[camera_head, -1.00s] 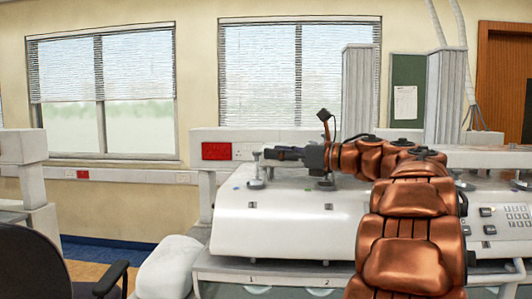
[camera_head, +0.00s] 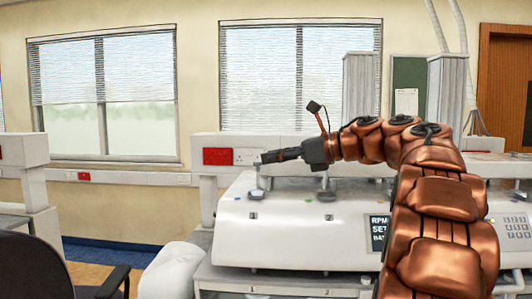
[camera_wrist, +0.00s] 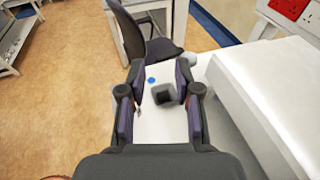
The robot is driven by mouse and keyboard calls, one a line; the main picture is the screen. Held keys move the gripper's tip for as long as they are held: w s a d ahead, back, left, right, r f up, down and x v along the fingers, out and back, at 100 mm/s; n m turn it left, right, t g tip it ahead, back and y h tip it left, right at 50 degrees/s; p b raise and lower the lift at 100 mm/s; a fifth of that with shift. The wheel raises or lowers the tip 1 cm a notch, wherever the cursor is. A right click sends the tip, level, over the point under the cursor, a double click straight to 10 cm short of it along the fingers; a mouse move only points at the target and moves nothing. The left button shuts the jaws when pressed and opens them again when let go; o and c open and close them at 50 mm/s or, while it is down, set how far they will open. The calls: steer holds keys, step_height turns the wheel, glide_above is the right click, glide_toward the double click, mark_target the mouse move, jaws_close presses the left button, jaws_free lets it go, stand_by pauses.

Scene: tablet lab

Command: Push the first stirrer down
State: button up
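The white tablet machine (camera_head: 290,235) stands in front of me, with labels 1 and 2 on its front. The first stirrer's grey base (camera_head: 257,193) shows at the left end of the machine top, above label 1. My gripper (camera_head: 265,157) is over that end, pointing left, just above the stirrer; the head view does not show whether they touch. In the wrist view my gripper (camera_wrist: 158,108) is open, its fingers well apart. A dark grey square piece (camera_wrist: 164,94), probably the stirrer's top, shows between them, nearer the right finger. The stirrer's shaft is mostly hidden.
A blue dot (camera_wrist: 151,79) marks the white surface by the grey piece. A display (camera_head: 379,233) and keypad (camera_head: 512,221) are on the machine's right. A chair (camera_head: 45,265) stands at lower left. A red wall box (camera_head: 217,156) is behind. Floor is open on the left.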

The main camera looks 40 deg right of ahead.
mark_target(260, 161)
steer(key=shift+d+r+m+g+h+p, duration=0.65)
steer(key=shift+d+h+p, duration=0.5)
steer(key=shift+d, duration=0.8)
steer(key=p+x, duration=0.1)
steer(key=x, duration=0.2)
steer(key=p+x, duration=0.1)
steer(key=x, duration=0.1)
steer(key=shift+w+a+f, duration=0.15)
steer(key=shift+w+a, duration=0.05)
steer(key=shift+a, duration=0.2)
steer(key=shift+w+a+f, duration=0.2)
steer(key=shift+w+f, duration=0.15)
steer(key=shift+w, duration=0.25)
jaws_close()
